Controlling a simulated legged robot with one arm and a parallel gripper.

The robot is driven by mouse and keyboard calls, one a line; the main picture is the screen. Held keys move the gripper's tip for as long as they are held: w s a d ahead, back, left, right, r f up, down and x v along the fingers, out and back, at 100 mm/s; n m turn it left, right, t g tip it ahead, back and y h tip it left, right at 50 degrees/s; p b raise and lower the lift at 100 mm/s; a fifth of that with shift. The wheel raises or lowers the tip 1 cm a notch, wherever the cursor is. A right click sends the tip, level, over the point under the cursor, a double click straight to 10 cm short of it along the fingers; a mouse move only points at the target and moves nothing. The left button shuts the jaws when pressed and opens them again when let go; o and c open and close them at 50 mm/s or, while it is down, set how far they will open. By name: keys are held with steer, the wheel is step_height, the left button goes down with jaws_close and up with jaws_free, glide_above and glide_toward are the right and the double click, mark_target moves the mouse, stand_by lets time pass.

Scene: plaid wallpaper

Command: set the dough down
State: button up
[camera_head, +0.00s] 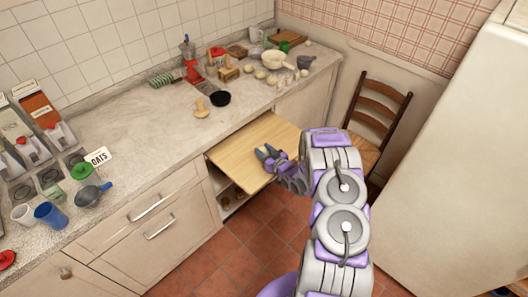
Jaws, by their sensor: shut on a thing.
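My gripper (265,153) is over the pale wooden pull-out board (238,152), with its blue-grey fingertips pointing left. It is shut on the dough, which is too small and too close in colour to the board to make out between the fingers. I cannot tell whether the dough touches the board. The board sticks out from the cabinet below the counter, and its surface around the gripper looks bare. Several pale round lumps, perhaps dough too, lie on the counter (135,120) near a cream bowl (274,60).
A black bowl (220,98) and a beige wooden-looking item (202,108) stand on the counter behind the board. A chair (378,115) stands to the right, beside a large white appliance (450,160). Dispensers, cups and a pan (90,195) crowd the counter's left end.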

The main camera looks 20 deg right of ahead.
steer(key=shift+d, duration=0.1)
steer(key=o, duration=0.7)
steer(key=shift+f, duration=0.1)
steer(key=o, duration=0.4)
